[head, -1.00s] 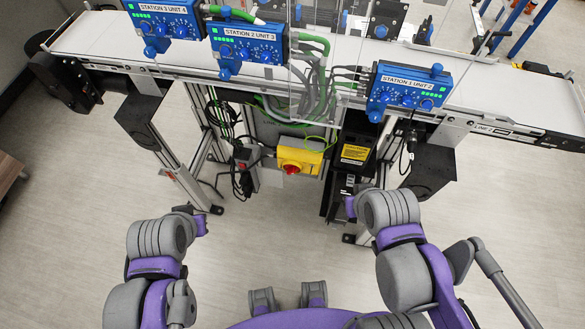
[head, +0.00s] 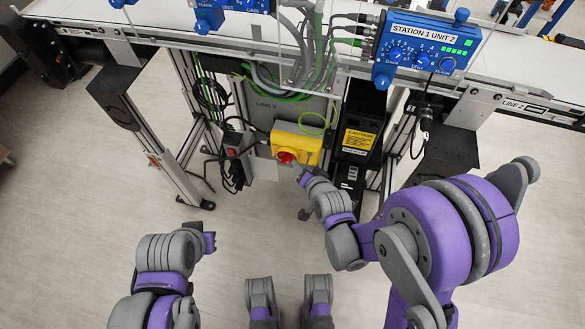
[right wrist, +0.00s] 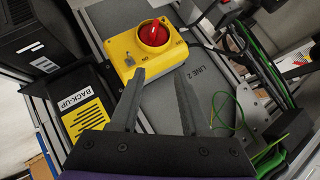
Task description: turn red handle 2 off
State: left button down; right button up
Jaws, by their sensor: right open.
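The red handle (head: 286,157) is a red rotary switch on the front of a yellow box (head: 304,144), below the conveyor. In the right wrist view the handle (right wrist: 155,34) stands out from a round red dial on the yellow box (right wrist: 126,50). The grey panel beside it reads LINE 2 (right wrist: 194,83). My right gripper (right wrist: 160,76) is open and empty, its two dark fingers pointing toward the box, apart from the handle. In the head view my right gripper (head: 299,174) is close in front of the handle. My left arm hangs at lower left; its fingers cannot be made out.
The conveyor (head: 350,68) crosses above, with the blue STATION 1 UNIT 2 box (head: 425,50) on its near edge. The floor in front is clear.

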jog(key=m+t+b, duration=0.1)
jog(key=m+b, duration=0.1)
send_near(287, 162)
pick_arm(q)
jog(key=f, duration=0.1)
jog(key=d+f, duration=0.1)
jog(key=shift+f+p, duration=0.3)
jog(key=shift+f, duration=0.1)
pick_arm(e)
jog(key=x, duration=1)
jog(key=shift+f+y, duration=0.15)
jog(key=shift+y, duration=0.25)
jog(key=shift+s, duration=0.1)
grip_shut()
